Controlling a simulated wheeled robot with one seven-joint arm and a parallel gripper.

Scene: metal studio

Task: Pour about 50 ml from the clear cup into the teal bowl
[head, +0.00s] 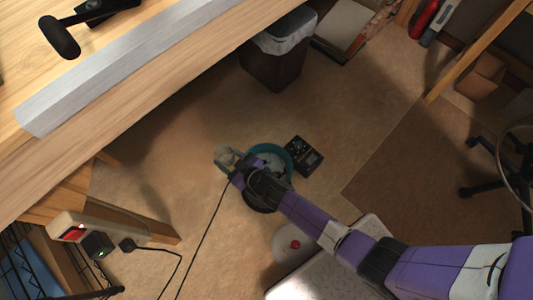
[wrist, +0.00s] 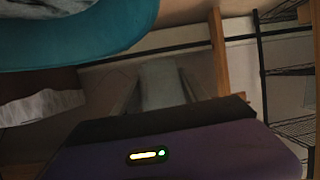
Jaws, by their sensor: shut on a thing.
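The clear cup (head: 225,155) is at the end of my gripper (head: 231,169), just left of the teal bowl. In the wrist view my gripper (wrist: 160,100) is shut on the pale, see-through cup (wrist: 160,80). The cup's tilt and the liquid in it cannot be made out. The teal bowl (head: 286,158) is partly hidden by my wrist in the head view. Its teal wall (wrist: 70,40) fills the upper left of the wrist view, close beside the cup. What the bowl holds is not clear.
A dark box (head: 303,157) sits right of the bowl. A pale round thing with a red spot (head: 295,245) lies below, near a silvery surface (head: 325,280). A wooden bench (head: 150,85) fills the upper left; a lined bin (head: 277,65) stands behind.

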